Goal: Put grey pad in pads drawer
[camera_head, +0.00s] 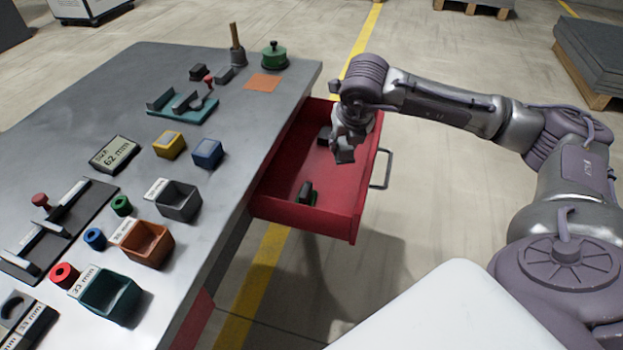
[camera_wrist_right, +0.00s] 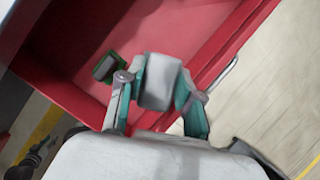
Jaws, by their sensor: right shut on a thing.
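The red drawer (camera_head: 303,213) is pulled out from the right side of the grey workbench. My right gripper (camera_head: 343,151) is over the right part of the open drawer. In the right wrist view, its two teal fingers (camera_wrist_right: 160,85) are shut on a grey pad (camera_wrist_right: 157,70), which is held above the red drawer floor. In the head view the held pad is hard to tell from the gripper. A dark and green piece (camera_head: 306,195) lies in the front of the drawer, and a dark piece (camera_head: 325,134) lies further back. My left gripper is not in view.
The drawer handle (camera_head: 382,168) sticks out at its right. On the bench (camera_head: 230,180) stand a grey bin (camera_head: 178,201), a brown bin (camera_head: 147,243), a teal bin (camera_head: 110,293), yellow and blue blocks, and fixtures. Much of the drawer floor is bare.

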